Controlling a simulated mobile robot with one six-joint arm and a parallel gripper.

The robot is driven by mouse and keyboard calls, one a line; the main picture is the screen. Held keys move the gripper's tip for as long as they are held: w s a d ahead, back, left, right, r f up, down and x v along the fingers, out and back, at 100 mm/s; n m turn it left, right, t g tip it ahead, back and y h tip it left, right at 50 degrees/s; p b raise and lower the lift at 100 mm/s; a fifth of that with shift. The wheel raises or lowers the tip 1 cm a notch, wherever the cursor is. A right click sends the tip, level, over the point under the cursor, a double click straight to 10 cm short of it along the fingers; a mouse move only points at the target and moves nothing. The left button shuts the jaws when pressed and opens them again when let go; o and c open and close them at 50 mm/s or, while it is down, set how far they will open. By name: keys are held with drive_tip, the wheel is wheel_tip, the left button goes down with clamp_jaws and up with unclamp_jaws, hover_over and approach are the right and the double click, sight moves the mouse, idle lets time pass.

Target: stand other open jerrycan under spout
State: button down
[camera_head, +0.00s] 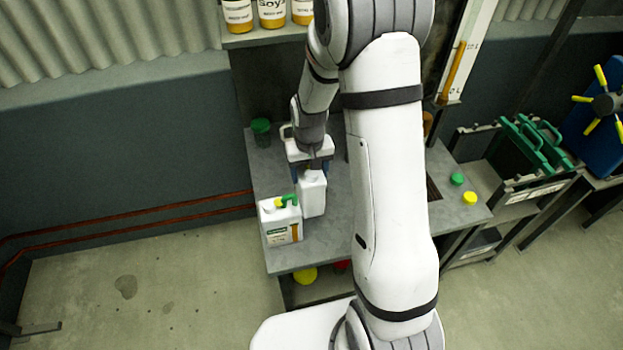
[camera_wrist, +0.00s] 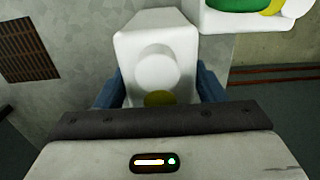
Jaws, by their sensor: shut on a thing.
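A plain white jerrycan (camera_head: 312,196) is between the fingers of my gripper (camera_head: 311,172) over the grey bench. In the wrist view, the jerrycan (camera_wrist: 155,40) sits between the two blue fingers of my gripper (camera_wrist: 158,92), with a yellowish round spot near its top. I cannot tell whether it touches the bench. A second white jerrycan (camera_head: 281,222) with a green cap and a label stands just left of it, near the bench's front edge. It also shows at the upper right in the wrist view (camera_wrist: 245,22). No spout is visible; my arm hides the bench's middle.
The grey bench (camera_head: 335,235) has a dark slotted grate (camera_wrist: 28,48). A green container (camera_head: 261,132) stands at its back left. A green cap (camera_head: 457,178) and a yellow cap (camera_head: 469,198) lie at its right. Labelled jars (camera_head: 271,14) stand on a shelf above. Green-handled crates (camera_head: 535,145) are farther right.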

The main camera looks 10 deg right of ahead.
drive_tip(key=shift+f, duration=1.8)
drive_tip(key=shift+f, duration=0.15)
drive_tip(key=shift+c, duration=1.6)
unclamp_jaws()
